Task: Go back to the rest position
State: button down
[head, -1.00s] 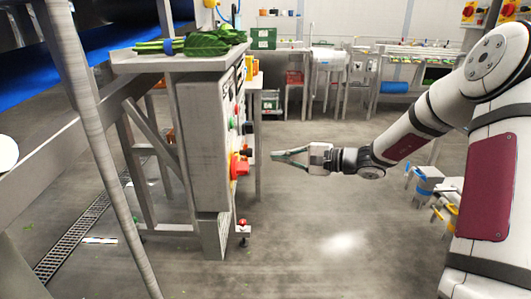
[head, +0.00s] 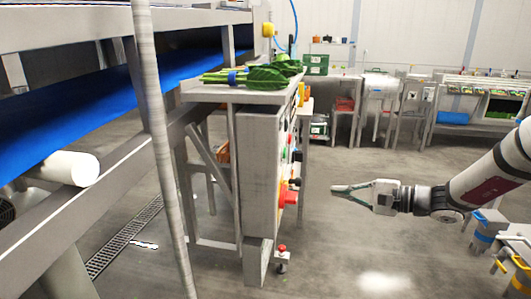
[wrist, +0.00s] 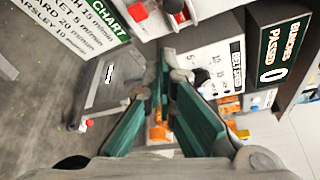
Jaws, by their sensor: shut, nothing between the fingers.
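My gripper (head: 335,189) shows in the head view at right of centre, reaching left in free air with its green fingers shut and empty. Its tips stop short of the control cabinet (head: 262,165), to the right of a large red knob (head: 288,195). In the wrist view my gripper (wrist: 165,75) has its fingertips close together with nothing between them. Beyond them is the panel face, with a "BUNCHES PASSED" counter reading 0 (wrist: 280,52) and a speed chart (wrist: 75,22).
Leafy greens (head: 265,76) lie on the shelf over the cabinet. A blue conveyor belt (head: 110,95) runs at left behind a grey post (head: 160,130). Benches with crates stand along the back. Stands with blue and yellow parts (head: 490,230) are at lower right. The floor between is open.

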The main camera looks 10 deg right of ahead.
jog(key=s+a+r+n+g+h, duration=0.2)
jog(key=s+a+n+g, duration=0.25)
jog(key=s+a, duration=0.45)
jog(key=s+a+r+n+g+h, duration=0.2)
jog(key=s+a+r+n+g, duration=0.25)
jog(key=s, duration=0.65)
jog(key=s+d+f+n+h, duration=0.1)
jog(key=s+d+n+h, duration=0.2)
jog(key=s, duration=0.9)
jog(key=s+d+h, duration=0.3)
jog(key=s+h, duration=0.2)
jog(key=s, duration=0.7)
notch_tip(320, 180, up, 30)
jog(key=t+p, duration=0.3)
jog(key=p, duration=2.6)
jog(key=shift+w+r+n, duration=0.15)
jog(key=shift+w+n, duration=0.15)
